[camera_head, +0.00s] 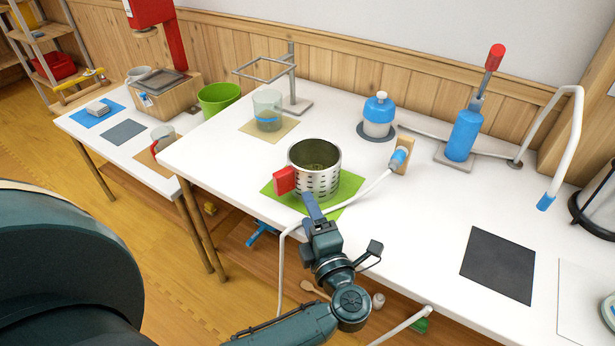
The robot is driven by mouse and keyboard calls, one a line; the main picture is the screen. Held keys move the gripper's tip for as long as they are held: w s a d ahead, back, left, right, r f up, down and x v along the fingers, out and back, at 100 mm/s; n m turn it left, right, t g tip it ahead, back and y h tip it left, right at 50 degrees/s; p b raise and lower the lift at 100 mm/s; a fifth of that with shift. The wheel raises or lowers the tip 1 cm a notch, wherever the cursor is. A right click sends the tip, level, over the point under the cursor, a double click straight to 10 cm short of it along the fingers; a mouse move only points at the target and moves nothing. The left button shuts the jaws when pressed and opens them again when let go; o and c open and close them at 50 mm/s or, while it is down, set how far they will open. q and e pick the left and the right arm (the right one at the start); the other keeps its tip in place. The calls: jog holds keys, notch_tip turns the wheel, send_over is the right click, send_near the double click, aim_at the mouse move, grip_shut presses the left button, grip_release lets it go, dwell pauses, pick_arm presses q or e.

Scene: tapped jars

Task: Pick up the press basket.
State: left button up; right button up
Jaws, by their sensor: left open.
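The press basket (318,180) is a perforated metal cylinder, open at the top, with a red handle (284,180) on its left side. It stands upright on a green mat (350,184) near the front edge of the white table. My left gripper (311,204) is open, just in front of the basket's near side and to the right of the handle. Its fingertips overlap the basket's lower edge in the picture; I cannot tell whether they touch it. Nothing shows held in it. My right gripper is not in view.
A white hose (372,186) runs right of the basket to a blue-tipped tap (398,158). A glass jar (267,110) stands behind left.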

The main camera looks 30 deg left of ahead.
aim_at(289, 183)
pick_arm(q)
jog(key=shift+a+f+n+g, duration=0.25)
jog(key=shift+n+g, duration=0.05)
jog(key=shift+g, duration=0.2)
jog(key=x, duration=0.7)
jog(key=shift+a, duration=0.25)
jog(key=shift+r+p+x, duration=0.2)
jog(key=shift+p+x, duration=0.25)
jog(key=shift+x, duration=2.3)
jog(key=shift+s, duration=0.1)
jog(key=shift+c, duration=0.2)
grip_shut()
